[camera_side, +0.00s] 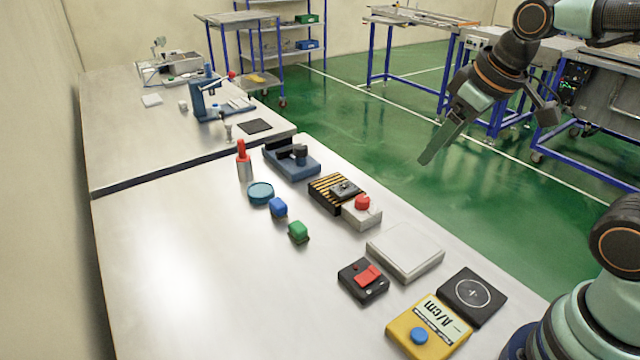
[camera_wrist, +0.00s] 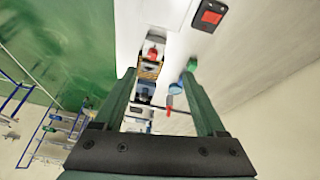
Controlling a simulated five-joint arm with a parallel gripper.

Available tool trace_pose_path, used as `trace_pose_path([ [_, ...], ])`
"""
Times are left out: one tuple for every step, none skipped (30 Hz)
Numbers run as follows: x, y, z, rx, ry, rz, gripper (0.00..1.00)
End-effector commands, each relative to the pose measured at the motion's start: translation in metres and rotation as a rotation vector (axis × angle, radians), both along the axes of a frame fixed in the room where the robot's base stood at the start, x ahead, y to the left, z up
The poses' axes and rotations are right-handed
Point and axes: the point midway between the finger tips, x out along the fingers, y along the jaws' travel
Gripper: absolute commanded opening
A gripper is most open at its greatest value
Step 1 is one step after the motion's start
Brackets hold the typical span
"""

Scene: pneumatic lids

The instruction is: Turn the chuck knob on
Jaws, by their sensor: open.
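I cannot tell for sure which part is the chuck knob. A dark knob-like part (camera_side: 344,189) sits on a black-and-yellow striped base (camera_side: 322,192) in mid-bench. A blue round knob (camera_side: 419,336) is on a yellow box (camera_side: 440,312) at the front. A blue fixture (camera_side: 297,166) with a dark upright part stands further back. My gripper (camera_side: 428,160) hangs in the air right of the bench, above the floor, touching nothing. In the wrist view my gripper (camera_wrist: 159,74) is open and empty, with the striped base (camera_wrist: 150,70) seen between its fingers.
Also on the bench are a red button on a white box (camera_side: 362,210), a white plate (camera_side: 405,250), a black box with a red switch (camera_side: 362,281), a black pad (camera_side: 472,295), blue (camera_side: 278,208) and green (camera_side: 298,232) blocks, a blue dish (camera_side: 261,192) and a red-topped cylinder (camera_side: 242,160).

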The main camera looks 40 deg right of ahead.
Motion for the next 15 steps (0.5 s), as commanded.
trace_pose_path([
  [0.011,-0.001,0.000,-0.026,0.029,0.055,0.73],
  [0.017,-0.001,0.001,-0.043,0.043,0.096,0.73],
  [0.026,-0.001,0.001,-0.065,0.064,0.150,0.73],
  [0.032,-0.001,0.001,-0.081,0.079,0.191,0.73],
  [0.039,-0.002,0.000,-0.096,0.092,0.231,0.73],
  [0.048,-0.002,-0.001,-0.114,0.111,0.285,0.73],
  [0.055,-0.002,-0.003,-0.128,0.126,0.327,0.73],
  [0.061,-0.003,-0.005,-0.141,0.140,0.369,0.73],
  [0.070,-0.003,-0.008,-0.158,0.158,0.425,0.73],
  [0.077,-0.003,-0.010,-0.170,0.171,0.466,0.73],
  [0.084,-0.004,-0.013,-0.181,0.185,0.509,0.73],
  [0.093,-0.004,-0.018,-0.194,0.204,0.564,0.73],
  [0.099,-0.004,-0.022,-0.204,0.217,0.607,0.73],
  [0.106,-0.005,-0.026,-0.212,0.229,0.650,0.73],
  [0.114,-0.005,-0.033,-0.223,0.247,0.707,0.73],
])
